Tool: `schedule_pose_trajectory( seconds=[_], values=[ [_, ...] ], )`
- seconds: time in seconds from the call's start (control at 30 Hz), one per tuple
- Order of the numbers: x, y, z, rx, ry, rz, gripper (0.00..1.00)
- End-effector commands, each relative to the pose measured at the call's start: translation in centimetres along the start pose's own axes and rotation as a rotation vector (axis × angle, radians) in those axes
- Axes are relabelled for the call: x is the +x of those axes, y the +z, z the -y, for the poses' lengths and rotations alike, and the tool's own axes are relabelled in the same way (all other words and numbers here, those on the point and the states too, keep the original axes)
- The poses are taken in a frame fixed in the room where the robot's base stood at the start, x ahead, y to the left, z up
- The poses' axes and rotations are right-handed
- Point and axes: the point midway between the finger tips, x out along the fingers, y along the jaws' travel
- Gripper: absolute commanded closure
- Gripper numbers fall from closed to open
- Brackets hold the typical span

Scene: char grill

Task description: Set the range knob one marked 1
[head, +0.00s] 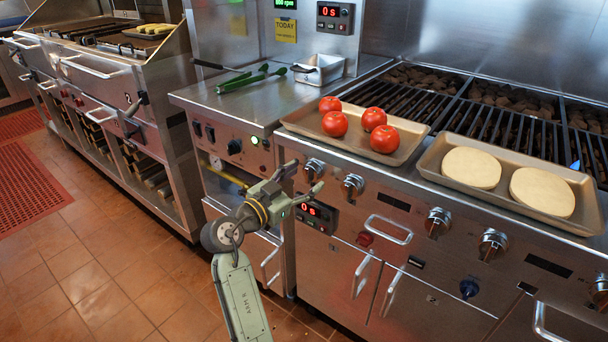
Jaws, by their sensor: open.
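The range front carries several silver knobs: one at the far left (314,168), a second (352,186) to its right, a third (438,221), a fourth (492,243) and one cut by the right edge (600,290). Their number marks and pointer settings are too small to read, so I cannot tell which is knob one. My gripper (305,181) is open, with nothing seen between its fingers. It is in front of the panel, close to the leftmost silver knob in the picture. I cannot tell whether it touches that knob.
A red digital display (314,211) sits below the left knobs. A tray (297,124) of tomatoes and a tray (430,165) of round flat breads overhang the panel. Bar handles (389,229) stick out below. Tongs (240,80) lie on the left counter.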

Motion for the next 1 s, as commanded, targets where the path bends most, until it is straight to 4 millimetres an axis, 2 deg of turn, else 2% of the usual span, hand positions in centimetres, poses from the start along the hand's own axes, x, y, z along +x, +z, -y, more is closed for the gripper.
schedule_pose_trajectory(
  seconds=[0.37, 1.0],
  values=[
    [0.64, 0.03, 0.03, 0.001, -0.002, 0.0, 0.41],
    [0.61, 0.0, 0.04, 0.001, -0.002, 0.0, 0.83]
  ],
)
